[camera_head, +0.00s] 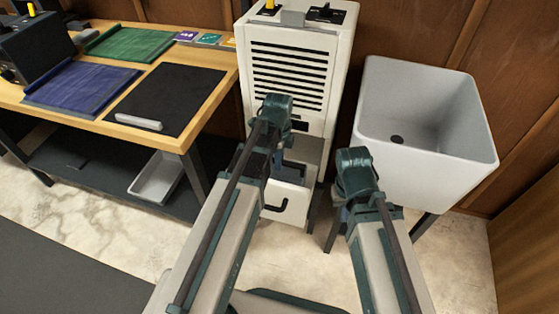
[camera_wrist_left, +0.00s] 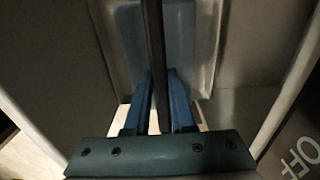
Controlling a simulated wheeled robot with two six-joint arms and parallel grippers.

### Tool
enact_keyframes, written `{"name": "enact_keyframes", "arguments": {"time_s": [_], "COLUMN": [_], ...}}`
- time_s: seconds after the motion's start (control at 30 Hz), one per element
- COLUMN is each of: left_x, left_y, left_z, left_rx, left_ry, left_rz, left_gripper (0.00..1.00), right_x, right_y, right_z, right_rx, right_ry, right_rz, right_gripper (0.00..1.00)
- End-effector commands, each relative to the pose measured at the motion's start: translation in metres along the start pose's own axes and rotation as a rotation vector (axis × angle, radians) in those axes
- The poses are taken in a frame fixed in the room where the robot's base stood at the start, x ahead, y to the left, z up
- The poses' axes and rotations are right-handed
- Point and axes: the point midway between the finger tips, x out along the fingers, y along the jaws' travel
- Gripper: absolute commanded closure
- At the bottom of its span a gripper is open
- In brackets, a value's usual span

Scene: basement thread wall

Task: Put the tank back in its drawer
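The pale drawer (camera_head: 289,196) of the white cabinet stands pulled out at its lower front, with a black handle. My left gripper (camera_head: 277,160) is over this drawer, its fingertips hidden in the head view. In the left wrist view its blue fingers (camera_wrist_left: 160,95) stand close on either side of a dark bar (camera_wrist_left: 152,40), which looks like the tank's handle. Pale walls surround the bar; I cannot clearly separate tank from drawer, or tell how deep the tank sits. My right gripper (camera_head: 352,185) is left of the sink front; its fingers are hidden.
The white cabinet (camera_head: 330,75) has a louvred front. A grey sink (camera_head: 440,160) stands to its right. A wooden workbench (camera_head: 185,140) with mats is on the left, with a pale tray (camera_head: 157,178) on its lower shelf.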

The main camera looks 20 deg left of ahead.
Motion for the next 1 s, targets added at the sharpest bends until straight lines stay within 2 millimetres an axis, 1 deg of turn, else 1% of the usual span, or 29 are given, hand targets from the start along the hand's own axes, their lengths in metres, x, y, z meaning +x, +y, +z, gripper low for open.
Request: {"name": "enact_keyframes", "arguments": {"time_s": [0.03, 0.13, 0.17, 0.47, 0.63, 0.77, 1.0], "left_x": [0.0, 0.0, 0.0, -0.001, -0.007, -0.018, -0.052], "left_y": [0.0, 0.0, 0.0, 0.0, 0.0, 0.0, 0.0], "left_z": [0.0, 0.0, 0.0, 0.0, 0.0, 0.0, 0.0], "left_rx": [0.0, 0.0, 0.0, 0.0, 0.0, 0.0, 0.0], "left_ry": [0.0, 0.0, 0.0, 0.0, 0.0, 0.0, 0.0], "left_rz": [0.0, 0.0, 0.0, 0.0, 0.0, 0.0, 0.0], "left_gripper": [0.69, 0.51, 0.48, 0.48, 0.48, 0.48, 0.48], "right_x": [0.0, 0.0, 0.0, -0.001, -0.007, -0.018, -0.051], "right_y": [0.0, 0.0, 0.0, 0.0, 0.001, 0.001, 0.004], "right_z": [0.0, 0.0, 0.0, 0.0, 0.0, 0.001, 0.003], "right_rx": [0.0, 0.0, 0.0, 0.0, 0.0, 0.001, 0.001], "right_ry": [0.0, 0.0, 0.0, 0.0, 0.0, 0.0, 0.0], "right_rz": [0.0, 0.0, 0.0, 0.0, -0.001, -0.002, -0.005], "right_gripper": [1.0, 1.0, 1.0, 1.0, 1.0, 1.0, 1.0]}}
